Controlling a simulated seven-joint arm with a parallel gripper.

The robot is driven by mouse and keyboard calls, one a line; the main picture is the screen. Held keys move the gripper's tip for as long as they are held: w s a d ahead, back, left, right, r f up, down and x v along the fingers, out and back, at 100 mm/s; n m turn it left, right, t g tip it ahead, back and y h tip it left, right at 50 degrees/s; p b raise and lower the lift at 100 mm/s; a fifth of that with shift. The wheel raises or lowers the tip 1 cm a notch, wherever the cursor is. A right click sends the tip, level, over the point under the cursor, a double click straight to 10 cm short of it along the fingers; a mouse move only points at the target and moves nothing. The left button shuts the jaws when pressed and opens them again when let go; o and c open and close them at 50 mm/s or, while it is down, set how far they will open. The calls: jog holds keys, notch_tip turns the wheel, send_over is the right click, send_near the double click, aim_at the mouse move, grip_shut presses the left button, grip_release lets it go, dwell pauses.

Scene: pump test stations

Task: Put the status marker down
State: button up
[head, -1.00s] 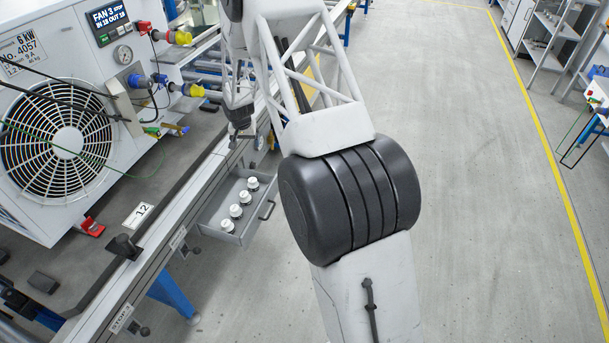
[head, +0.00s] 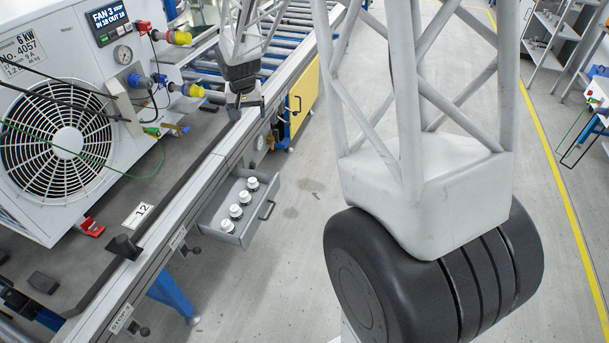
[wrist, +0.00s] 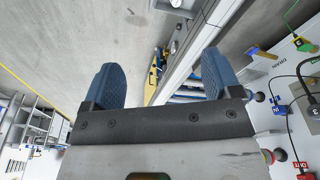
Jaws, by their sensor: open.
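My gripper (head: 247,104) hangs over the rail at the bench's right edge, above and beyond the open drawer. In the wrist view its two blue fingers (wrist: 160,85) stand wide apart with nothing between them. I cannot tell for sure which thing is the status marker. A red piece (head: 91,227) sits on the bench at the foot of the fan unit (head: 70,140). Small green (head: 152,131) and orange (head: 177,128) pieces show at the unit's right side, well apart from my gripper.
An open drawer (head: 213,216) with several white-topped cylinders sticks out from the bench. A card marked 12 (head: 138,215) and a black block (head: 124,246) lie near the bench edge. A roller conveyor (head: 285,45) runs behind. The floor (head: 300,220) right of the drawer is clear.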

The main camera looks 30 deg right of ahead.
jog(key=s+a+r+n, duration=0.1)
jog(key=s+r, duration=0.5)
jog(key=s, duration=0.5)
jog(key=s+a+r+n, duration=0.1)
jog(key=s+r, duration=0.5)
jog(key=s, duration=0.4)
jog(key=s+r+n, duration=0.1)
jog(key=s+r, duration=0.1)
jog(key=s, duration=2)
jog(key=shift+s+a+n+t, duration=0.3)
jog(key=shift+a+t, duration=0.05)
jog(key=shift+t, duration=0.05)
jog(key=shift+c, duration=1)
jog(key=shift+w, duration=0.1)
